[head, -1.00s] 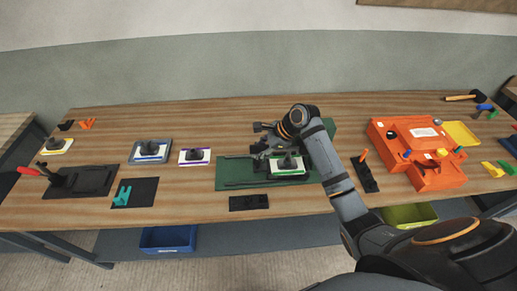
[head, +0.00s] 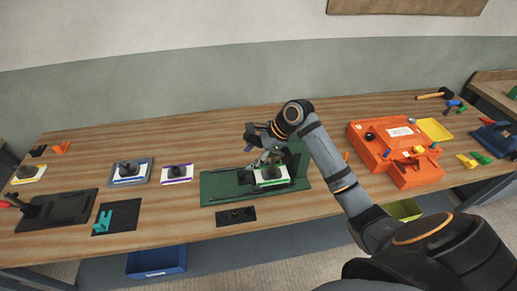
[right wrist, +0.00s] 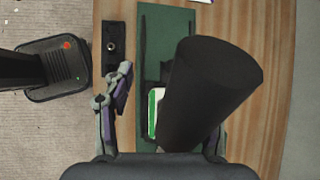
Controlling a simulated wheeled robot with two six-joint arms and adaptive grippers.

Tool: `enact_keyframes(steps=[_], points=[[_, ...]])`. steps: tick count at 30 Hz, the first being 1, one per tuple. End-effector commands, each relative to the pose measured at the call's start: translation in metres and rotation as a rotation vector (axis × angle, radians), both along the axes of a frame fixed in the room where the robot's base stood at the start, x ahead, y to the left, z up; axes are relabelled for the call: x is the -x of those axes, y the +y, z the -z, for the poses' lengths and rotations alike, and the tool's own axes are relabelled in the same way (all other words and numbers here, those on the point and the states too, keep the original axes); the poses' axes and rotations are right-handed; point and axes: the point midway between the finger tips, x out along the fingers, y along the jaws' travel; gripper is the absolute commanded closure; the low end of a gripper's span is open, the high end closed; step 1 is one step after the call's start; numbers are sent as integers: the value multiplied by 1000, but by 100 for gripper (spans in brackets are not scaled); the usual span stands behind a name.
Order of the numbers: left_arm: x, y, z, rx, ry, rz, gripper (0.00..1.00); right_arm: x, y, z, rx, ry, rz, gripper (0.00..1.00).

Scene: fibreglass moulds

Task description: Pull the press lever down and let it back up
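The press has a dark green base plate (head: 221,190) and a green upright, partly behind my right arm, in the middle of the bench. A block with a green edge and white layer (head: 271,176) lies on it under a dark knob. My right gripper (head: 257,144) is above the press. In the right wrist view its fingers are spread apart, the right one mostly hidden. A thick black cylinder (right wrist: 207,92), probably the press lever's grip, rises close to the camera between or in front of the fingers; I cannot tell whether they touch it. My left gripper is not in view.
An orange mould box (head: 401,173) stands to the right, with a yellow tray (head: 434,129) and a hammer (head: 432,95) beyond it. A black plate (head: 236,217) lies in front of the press. Moulds and a red-handled tool (head: 8,201) are on the left.

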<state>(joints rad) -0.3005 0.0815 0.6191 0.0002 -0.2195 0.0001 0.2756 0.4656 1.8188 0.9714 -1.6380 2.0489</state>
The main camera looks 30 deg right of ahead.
Motion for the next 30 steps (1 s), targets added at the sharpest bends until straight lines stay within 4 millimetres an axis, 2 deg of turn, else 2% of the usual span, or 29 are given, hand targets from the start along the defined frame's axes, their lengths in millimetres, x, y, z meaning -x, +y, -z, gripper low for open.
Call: enact_keyframes(steps=[4,10,22,30], points=[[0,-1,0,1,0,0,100,12,-17,-28,4,2,-6,48],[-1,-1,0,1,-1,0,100,20,-28,-49,0,1,-6,48],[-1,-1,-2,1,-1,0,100,22,-30,-54,-4,1,-9,48],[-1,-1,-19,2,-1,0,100,32,-50,-55,2,7,-7,48]])
